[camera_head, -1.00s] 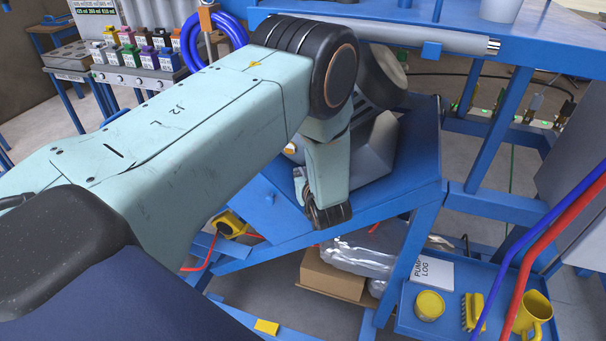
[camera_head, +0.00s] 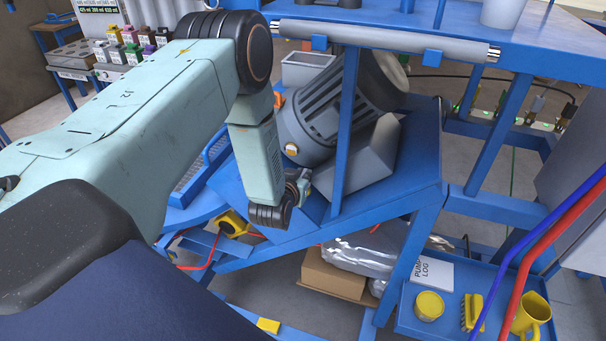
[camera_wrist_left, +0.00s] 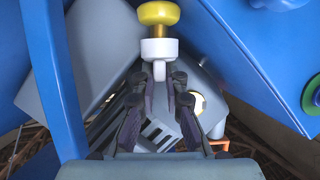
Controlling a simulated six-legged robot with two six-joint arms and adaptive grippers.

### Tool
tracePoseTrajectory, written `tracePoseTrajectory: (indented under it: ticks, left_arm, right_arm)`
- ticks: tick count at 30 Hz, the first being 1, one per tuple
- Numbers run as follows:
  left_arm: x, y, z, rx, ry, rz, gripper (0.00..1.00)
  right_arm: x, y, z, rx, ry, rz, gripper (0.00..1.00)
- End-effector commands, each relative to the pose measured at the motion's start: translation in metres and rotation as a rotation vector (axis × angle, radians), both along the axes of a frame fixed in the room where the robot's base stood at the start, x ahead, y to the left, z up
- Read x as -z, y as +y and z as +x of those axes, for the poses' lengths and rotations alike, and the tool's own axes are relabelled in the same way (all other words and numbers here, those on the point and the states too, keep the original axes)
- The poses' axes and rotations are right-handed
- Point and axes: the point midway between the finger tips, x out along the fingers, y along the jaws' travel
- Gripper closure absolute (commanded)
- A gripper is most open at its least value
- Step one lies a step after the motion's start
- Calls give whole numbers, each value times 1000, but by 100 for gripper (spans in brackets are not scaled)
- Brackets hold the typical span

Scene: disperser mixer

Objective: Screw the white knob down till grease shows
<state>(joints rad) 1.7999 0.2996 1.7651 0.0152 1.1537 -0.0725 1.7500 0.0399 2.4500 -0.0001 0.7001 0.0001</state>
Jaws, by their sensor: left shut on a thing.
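The white knob (camera_wrist_left: 159,50) shows in the left wrist view as a short white collar with a narrower white part below it. A brass stem (camera_wrist_left: 158,32) joins it to a round yellow piece (camera_wrist_left: 158,13) at the top. My left gripper (camera_wrist_left: 161,76) is shut on the narrow white part, its dark fingers on both sides. In the head view my left gripper (camera_head: 299,188) is in front of the grey motor (camera_head: 320,115), above the sloping blue frame. There the knob is too small and covered to make out. My right gripper is not in view.
A blue post (camera_head: 345,130) stands close right of my left gripper. A grey roller (camera_head: 385,40) lies along the frame above. A cardboard box (camera_head: 333,277) is below. A blue tray (camera_head: 400,325) at lower right holds a yellow mug (camera_head: 532,315) and a log sheet (camera_head: 432,271).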

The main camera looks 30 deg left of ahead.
Motion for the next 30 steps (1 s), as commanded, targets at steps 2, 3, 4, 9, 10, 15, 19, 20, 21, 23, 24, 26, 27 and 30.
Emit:
tracePoseTrajectory:
  ticks: [2, 3, 4, 9, 10, 15, 19, 20, 21, 23, 24, 26, 27, 30]
  left_arm:
    - [1, 2, -2, 30, 4, -1, 100]
    - [1, 2, -2, 45, 4, -1, 100]
    - [1, 2, -2, 55, 4, -1, 100]
    - [1, 2, -2, 96, 4, -1, 100]
    - [1, 2, -2, 101, 5, -1, 100]
    - [2, 2, -2, 114, 5, -1, 100]
    - [2, 2, -2, 115, 5, 0, 100]
    - [2, 1, -2, 115, 5, 0, 100]
    - [2, 1, -2, 115, 5, 0, 100]
    - [2, 1, -2, 114, 5, 0, 100]
    - [2, 1, -2, 114, 5, 0, 100]
    - [2, 1, -2, 114, 5, 0, 86]
    - [2, 1, -2, 114, 5, -1, 83]
    - [2, 1, -2, 114, 5, -1, 74]
  right_arm:
    - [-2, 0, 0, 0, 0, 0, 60]
    - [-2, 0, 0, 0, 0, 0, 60]
    - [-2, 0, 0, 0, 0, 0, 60]
    - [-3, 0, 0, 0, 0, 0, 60]
    - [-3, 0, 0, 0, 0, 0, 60]
    - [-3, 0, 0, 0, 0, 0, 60]
    - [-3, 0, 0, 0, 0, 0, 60]
    - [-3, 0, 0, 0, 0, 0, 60]
    - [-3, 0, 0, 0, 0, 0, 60]
    - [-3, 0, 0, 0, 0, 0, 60]
    - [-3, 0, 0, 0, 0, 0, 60]
    - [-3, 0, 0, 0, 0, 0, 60]
    - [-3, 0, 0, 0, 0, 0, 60]
    - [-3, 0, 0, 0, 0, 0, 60]
